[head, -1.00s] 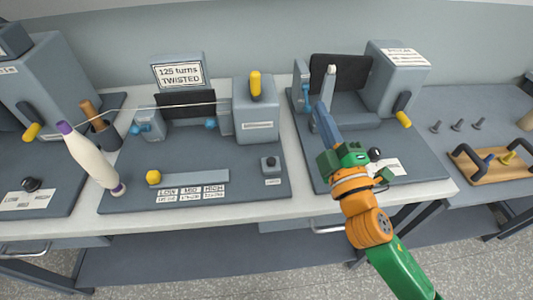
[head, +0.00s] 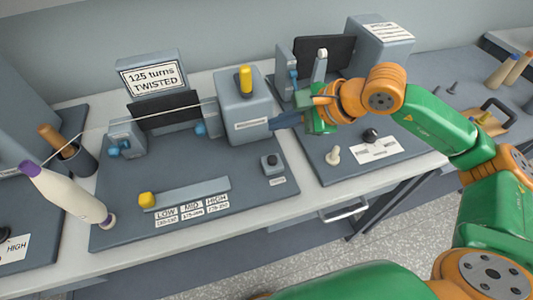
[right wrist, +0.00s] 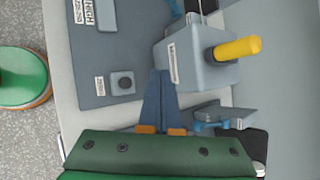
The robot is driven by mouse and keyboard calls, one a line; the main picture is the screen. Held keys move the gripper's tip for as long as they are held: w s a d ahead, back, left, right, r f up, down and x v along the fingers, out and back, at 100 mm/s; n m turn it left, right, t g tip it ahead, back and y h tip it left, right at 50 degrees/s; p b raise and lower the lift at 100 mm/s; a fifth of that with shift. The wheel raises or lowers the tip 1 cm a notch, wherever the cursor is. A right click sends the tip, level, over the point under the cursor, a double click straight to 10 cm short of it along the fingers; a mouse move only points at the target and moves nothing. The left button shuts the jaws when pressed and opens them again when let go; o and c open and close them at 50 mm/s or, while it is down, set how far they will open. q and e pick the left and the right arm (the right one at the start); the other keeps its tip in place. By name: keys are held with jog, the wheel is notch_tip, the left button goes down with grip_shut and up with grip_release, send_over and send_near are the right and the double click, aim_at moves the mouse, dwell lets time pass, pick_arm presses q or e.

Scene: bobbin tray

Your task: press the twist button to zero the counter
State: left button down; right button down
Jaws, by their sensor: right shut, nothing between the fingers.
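The button (head: 271,162) is a dark round cap on a small grey block at the right front of the middle station; its label is too small to read. It also shows in the right wrist view (right wrist: 123,83). The counter (head: 152,75) reads "125 turns TWISTED". My right gripper (head: 274,122) is shut and empty, its blue fingers beside the grey box with the yellow lever, above and behind the button. In the right wrist view its fingertips (right wrist: 160,74) point past the button's right side, apart from it. My left gripper is not in view.
The grey box (head: 243,105) with a yellow lever (head: 245,80) stands just left of my right fingers. A yellow slider knob (head: 147,200) sits at the front left. A white bobbin (head: 65,195) holds the thread. A white peg (head: 333,155) stands on the right station.

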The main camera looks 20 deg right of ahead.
aim_at(277, 160)
jog(key=shift+f, duration=0.15)
notch_tip(277, 160, down, 8)
jog(key=b, duration=0.6)
jog(key=shift+f, duration=0.25)
jog(key=shift+b, duration=0.3)
jog(key=shift+f, duration=0.1)
dwell(1.4)
jog(key=shift+f+b, duration=0.35)
jog(key=shift+b, duration=0.3)
jog(key=shift+f+b, duration=0.55)
jog(key=shift+b, duration=0.15)
dwell(0.5)
jog(key=shift+r, duration=0.15)
jog(key=shift+r+p, duration=0.55)
jog(key=shift+r, duration=0.25)
